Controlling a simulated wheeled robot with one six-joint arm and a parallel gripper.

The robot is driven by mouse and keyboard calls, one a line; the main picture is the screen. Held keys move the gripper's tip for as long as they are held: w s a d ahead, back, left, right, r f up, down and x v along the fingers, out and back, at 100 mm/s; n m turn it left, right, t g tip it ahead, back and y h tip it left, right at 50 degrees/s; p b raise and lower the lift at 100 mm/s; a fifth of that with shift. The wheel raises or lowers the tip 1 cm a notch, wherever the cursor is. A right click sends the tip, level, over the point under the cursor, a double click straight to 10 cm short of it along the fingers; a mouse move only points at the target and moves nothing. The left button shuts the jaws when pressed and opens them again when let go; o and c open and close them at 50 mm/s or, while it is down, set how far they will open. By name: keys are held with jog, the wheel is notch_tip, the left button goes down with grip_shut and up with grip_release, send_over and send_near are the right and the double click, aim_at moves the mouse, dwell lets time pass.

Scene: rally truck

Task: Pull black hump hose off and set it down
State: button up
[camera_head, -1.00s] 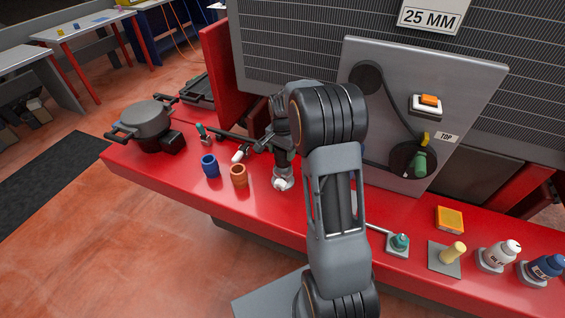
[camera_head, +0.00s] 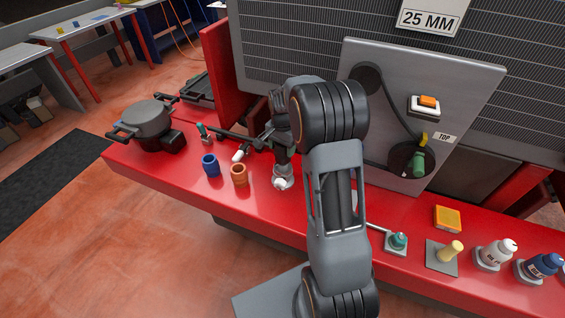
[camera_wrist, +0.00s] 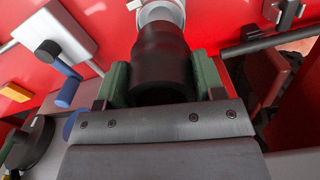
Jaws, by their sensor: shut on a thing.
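The black hump hose (camera_wrist: 160,60) shows in the middle of the wrist view. My gripper (camera_wrist: 163,80) is shut on it, with a green pad against each side. The hose's far end lies against a silver pipe end (camera_wrist: 160,12); I cannot tell whether it still overlaps the pipe. In the head view my gripper (camera_head: 281,148) is low over the red bench, just above a silver fitting (camera_head: 283,183). My arm and gripper hide most of the hose there.
A blue cup (camera_head: 210,166) and an orange cup (camera_head: 239,175) stand left of my gripper on the red bench (camera_head: 262,207). A grey pot (camera_head: 147,118) is at the far left. A grey upright panel (camera_head: 462,85) stands to the right. The bench front is partly clear.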

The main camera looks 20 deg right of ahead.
notch_tip(320, 180, up, 4)
jog(key=shift+f+p, duration=0.25)
jog(key=shift+p, duration=0.75)
